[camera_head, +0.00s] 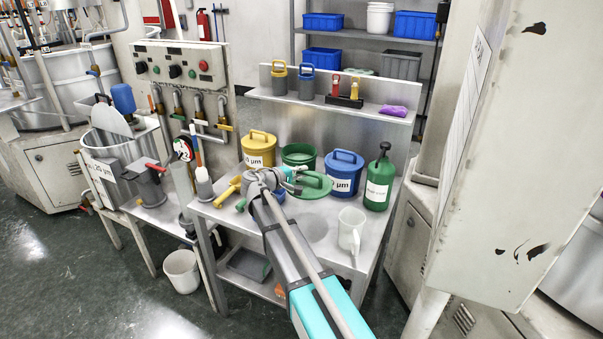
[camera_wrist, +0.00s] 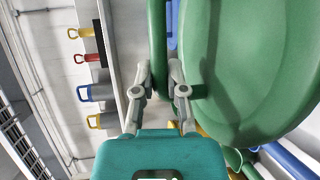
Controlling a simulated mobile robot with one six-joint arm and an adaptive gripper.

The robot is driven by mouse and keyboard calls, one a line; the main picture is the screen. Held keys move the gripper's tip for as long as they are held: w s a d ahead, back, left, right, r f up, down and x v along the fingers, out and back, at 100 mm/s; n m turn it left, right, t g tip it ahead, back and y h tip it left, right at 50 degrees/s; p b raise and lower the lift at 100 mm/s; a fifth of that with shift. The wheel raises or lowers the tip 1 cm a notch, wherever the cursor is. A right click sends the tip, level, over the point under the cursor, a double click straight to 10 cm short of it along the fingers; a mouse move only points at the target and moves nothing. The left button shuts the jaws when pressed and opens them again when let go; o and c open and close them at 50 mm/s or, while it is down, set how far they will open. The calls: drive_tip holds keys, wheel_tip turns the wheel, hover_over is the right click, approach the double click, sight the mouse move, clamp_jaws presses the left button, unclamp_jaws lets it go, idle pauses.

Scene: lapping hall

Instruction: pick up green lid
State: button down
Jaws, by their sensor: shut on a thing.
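The green lid (camera_head: 316,187) is a round disc above the bench, in front of an open-topped green pot (camera_head: 298,155). My gripper (camera_head: 292,177) reaches it from the left in the head view and is shut on it. In the wrist view the lid (camera_wrist: 250,70) fills much of the right side, and my gripper's fingertips (camera_wrist: 160,80) close at its left edge.
A yellow pot (camera_head: 258,150) and a blue pot (camera_head: 343,178) flank the green one. A green bottle (camera_head: 379,185) and a white jug (camera_head: 351,229) stand at the right. A shelf (camera_head: 330,104) with small tools overhangs behind. The bench front right of my arm is partly clear.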

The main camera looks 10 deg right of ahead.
drive_tip(key=shift+r+p, duration=0.85)
drive_tip(key=shift+r, duration=0.35)
